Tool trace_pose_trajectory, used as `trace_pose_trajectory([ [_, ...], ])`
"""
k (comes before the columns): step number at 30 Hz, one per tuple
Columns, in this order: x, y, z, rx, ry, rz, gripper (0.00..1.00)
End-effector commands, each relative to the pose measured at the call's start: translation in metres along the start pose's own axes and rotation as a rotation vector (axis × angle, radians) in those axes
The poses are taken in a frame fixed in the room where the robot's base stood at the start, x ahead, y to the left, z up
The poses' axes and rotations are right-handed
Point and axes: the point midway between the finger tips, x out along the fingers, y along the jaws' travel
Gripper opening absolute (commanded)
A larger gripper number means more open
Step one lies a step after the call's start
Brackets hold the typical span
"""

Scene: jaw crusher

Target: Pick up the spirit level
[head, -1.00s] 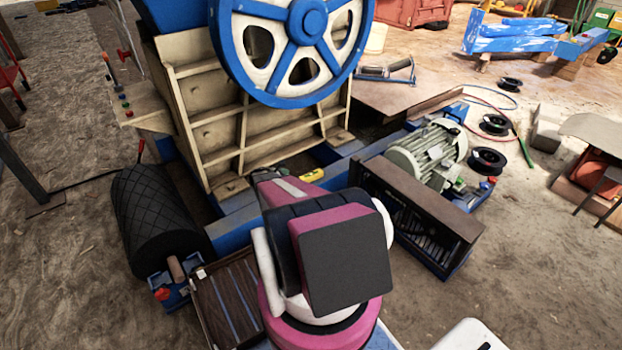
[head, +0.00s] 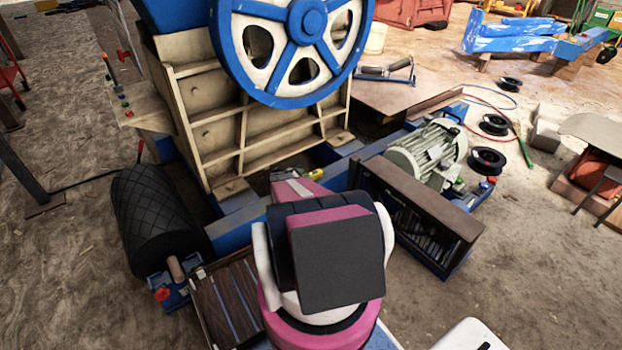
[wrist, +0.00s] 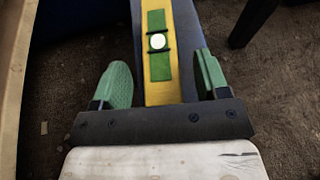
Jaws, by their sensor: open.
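The spirit level (wrist: 155,92) is yellow with a green middle and a round white spot. In the wrist view it runs upward between the fingers of my gripper (wrist: 160,82), on a narrow dark blue surface. My gripper is open, with one green finger on each side of the level and a gap to each. I cannot tell the height between fingers and level. In the head view only a small yellow bit of the level (head: 316,174) shows behind my arm. My fingers are hidden there.
The jaw crusher with its blue and white flywheel (head: 300,45) stands behind the blue frame beam (head: 240,220). A black roller (head: 155,222) lies to the left. A green motor (head: 428,148) and a brown slatted box (head: 418,215) stand to the right. A pale beam (wrist: 12,80) edges the wrist view.

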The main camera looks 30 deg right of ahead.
Motion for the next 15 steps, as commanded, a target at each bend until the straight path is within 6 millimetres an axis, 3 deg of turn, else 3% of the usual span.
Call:
trace_pose_trajectory([
  [3, 0.0116, 0.0, -0.0003, 0.0, 0.0, -0.001, 0.68],
  [9, 0.0116, -0.0004, 0.0, 0.0, 0.0, 0.0, 0.68],
  [10, 0.0116, -0.0004, 0.0, 0.0, 0.0, 0.0, 0.62],
  [15, 0.0114, -0.0004, 0.0, 0.0, 0.0, 0.0, 0.1],
])
